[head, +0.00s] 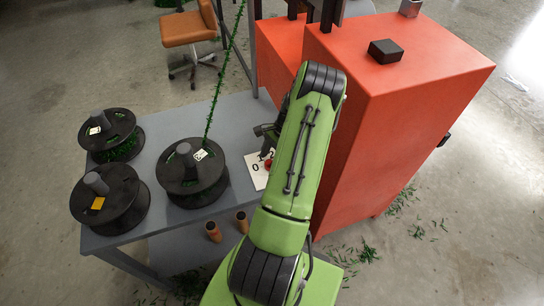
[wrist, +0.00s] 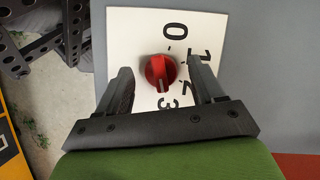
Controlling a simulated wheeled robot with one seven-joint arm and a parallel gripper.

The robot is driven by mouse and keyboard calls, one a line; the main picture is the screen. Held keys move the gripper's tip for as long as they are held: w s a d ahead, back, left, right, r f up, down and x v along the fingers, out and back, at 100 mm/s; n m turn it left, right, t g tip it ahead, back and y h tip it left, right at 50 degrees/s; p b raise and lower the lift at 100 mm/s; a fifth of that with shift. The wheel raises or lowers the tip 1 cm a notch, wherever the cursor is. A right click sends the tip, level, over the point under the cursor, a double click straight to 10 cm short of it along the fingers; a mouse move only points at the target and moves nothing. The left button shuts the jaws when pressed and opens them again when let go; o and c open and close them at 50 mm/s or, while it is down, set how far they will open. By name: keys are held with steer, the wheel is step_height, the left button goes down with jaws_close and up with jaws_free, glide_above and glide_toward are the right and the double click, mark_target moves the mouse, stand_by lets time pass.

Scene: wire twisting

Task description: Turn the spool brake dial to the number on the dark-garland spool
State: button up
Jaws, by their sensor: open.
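The red dial (wrist: 160,72) sits on a white plate (wrist: 122,28) marked 0, 1, 2 and 3. In the wrist view its pale pointer line faces down, toward the 3. My gripper (wrist: 161,68) is open, with one finger on each side of the dial; I cannot tell if they touch it. In the head view my arm partly hides the plate (head: 256,181) and dial (head: 268,163). Three dark spools stand on the table: back left (head: 122,148), front left (head: 130,205) and right (head: 205,188). The front-left one looks darkest, with an orange tag. Tag numbers are too small to read.
The grey table (head: 165,125) holds the spools. A green garland (head: 219,80) rises from the right spool. Two brown cylinders (head: 213,232) stand in front of it. A large orange cabinet (head: 395,110) stands right of my arm. A chair (head: 188,30) is behind.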

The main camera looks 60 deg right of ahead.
steer(key=p+v, duration=0.2)
steer(key=v, duration=1.3)
steer(key=shift+r+p, duration=0.3)
steer(key=shift+r, duration=0.05)
